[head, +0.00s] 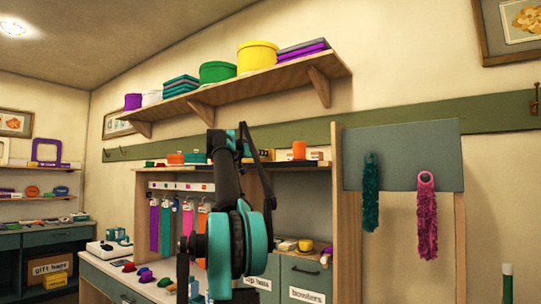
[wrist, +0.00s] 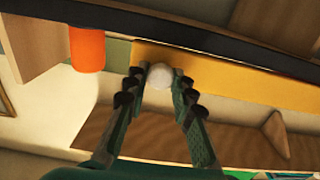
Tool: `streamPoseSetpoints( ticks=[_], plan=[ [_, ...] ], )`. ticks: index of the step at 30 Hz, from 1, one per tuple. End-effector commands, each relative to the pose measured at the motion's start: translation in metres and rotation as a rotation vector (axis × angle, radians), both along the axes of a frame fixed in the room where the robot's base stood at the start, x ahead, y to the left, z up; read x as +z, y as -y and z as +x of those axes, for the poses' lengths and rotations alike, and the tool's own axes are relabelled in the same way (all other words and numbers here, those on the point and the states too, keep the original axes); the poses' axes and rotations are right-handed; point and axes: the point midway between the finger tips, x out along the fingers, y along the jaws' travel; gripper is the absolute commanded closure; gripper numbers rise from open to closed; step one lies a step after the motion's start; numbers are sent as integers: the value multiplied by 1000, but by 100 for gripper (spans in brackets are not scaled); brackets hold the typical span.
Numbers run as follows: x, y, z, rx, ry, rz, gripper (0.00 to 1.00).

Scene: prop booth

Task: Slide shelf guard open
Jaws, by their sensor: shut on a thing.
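In the wrist view a yellow-orange panel, which I take to be the shelf guard (wrist: 235,75), runs across the upper right. A pale round knob (wrist: 159,76) shows in front of it. My gripper (wrist: 158,73) has one finger on each side of the knob and is shut on it. In the head view my dark and teal arm reaches up to the small shelf above the hanging ribbons. It hides most of the guard and the knob there, and the fingertips cannot be made out.
An orange cylinder (wrist: 87,48) stands left of my fingers in the wrist view; an orange cylinder (head: 299,150) is on the small shelf. A long upper shelf (head: 225,88) with boxes hangs above. A grey-green board (head: 400,155) with two fuzzy hanging things is at the right.

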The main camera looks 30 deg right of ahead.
Motion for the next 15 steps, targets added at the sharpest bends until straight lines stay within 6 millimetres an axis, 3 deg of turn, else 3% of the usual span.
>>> streamPoseSetpoints(
  ticks=[6, 15],
  plan=[
    [0, -11, 26, 2, 1, 1, 100],
    [0, -15, 36, 1, 1, 1, 100]
  ],
)
